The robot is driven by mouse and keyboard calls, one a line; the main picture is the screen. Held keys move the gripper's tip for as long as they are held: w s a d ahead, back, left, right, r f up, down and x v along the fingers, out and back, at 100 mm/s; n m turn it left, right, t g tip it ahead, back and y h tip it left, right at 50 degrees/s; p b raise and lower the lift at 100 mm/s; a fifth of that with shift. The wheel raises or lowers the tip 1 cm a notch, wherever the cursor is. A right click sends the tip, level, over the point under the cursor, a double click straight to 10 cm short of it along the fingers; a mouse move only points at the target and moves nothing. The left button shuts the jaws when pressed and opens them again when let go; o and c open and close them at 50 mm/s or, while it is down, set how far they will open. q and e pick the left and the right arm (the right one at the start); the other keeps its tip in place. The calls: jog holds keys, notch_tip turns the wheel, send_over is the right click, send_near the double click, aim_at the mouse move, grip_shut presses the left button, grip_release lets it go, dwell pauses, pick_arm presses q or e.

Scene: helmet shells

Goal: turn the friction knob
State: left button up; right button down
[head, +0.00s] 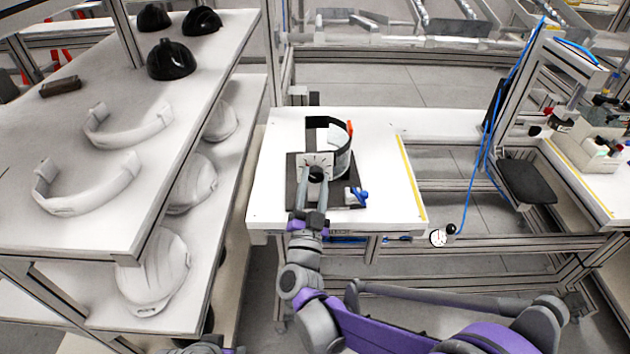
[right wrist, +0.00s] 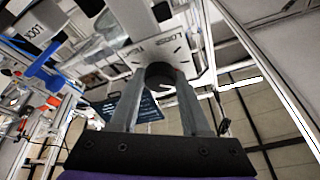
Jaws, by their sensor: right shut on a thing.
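The friction knob (head: 316,172) is small, black and round. It sits on the front of a pale dial plate (head: 314,160) with dark tick marks. My right gripper (head: 316,180) is shut on the knob, one finger on each side. In the right wrist view the knob (right wrist: 160,77) shows between the two fingertips, and the dial plate (right wrist: 190,45) behind it bears lettering that looks like "LOOSE" and "TIGHT". The marker position on the knob is too small to read.
The dial plate belongs to a fixture on a dark base (head: 291,190), with a dark band (head: 327,122), an orange tip (head: 350,127) and a blue lever (head: 361,195). The white table (head: 268,190) around it is mostly clear. A shelf (head: 60,120) with helmet parts stands left.

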jog(key=shift+m+g+h, duration=0.4)
jog(key=shift+m+h, duration=0.3)
jog(key=shift+m, duration=0.8)
jog(key=shift+c, duration=1.8)
grip_release()
jog(key=shift+s+a, duration=0.1)
jog(key=v, duration=1)
jog(key=shift+s, duration=0.3)
jog(key=shift+f, duration=0.1)
